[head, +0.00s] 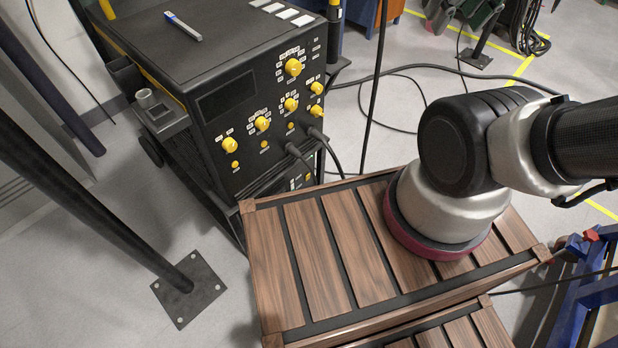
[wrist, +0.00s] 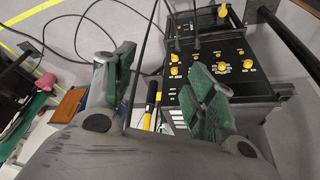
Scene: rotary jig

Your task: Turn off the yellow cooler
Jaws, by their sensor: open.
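A black machine (head: 262,185) with yellow knobs stands left of centre in the head view. It has a dark display and a front panel with several round yellow knobs (head: 293,67). The panel (wrist: 240,72) also shows in the wrist view, seen from another side. A separate lower section with one yellow knob (wrist: 222,12) shows at the top of the wrist view. No wholly yellow cooler is visible, and I cannot tell any switch's setting. My gripper (wrist: 157,92) is open and empty, its green-padded fingers wide apart. The right finger covers part of the panel. The gripper is outside the head view.
A slatted wooden platform (head: 275,262) lies before the machine, under my arm. Black cables (head: 372,100) run from the machine across the floor. A dark post with a square foot (head: 190,290) stands at left. A blue frame (head: 570,300) is at lower right.

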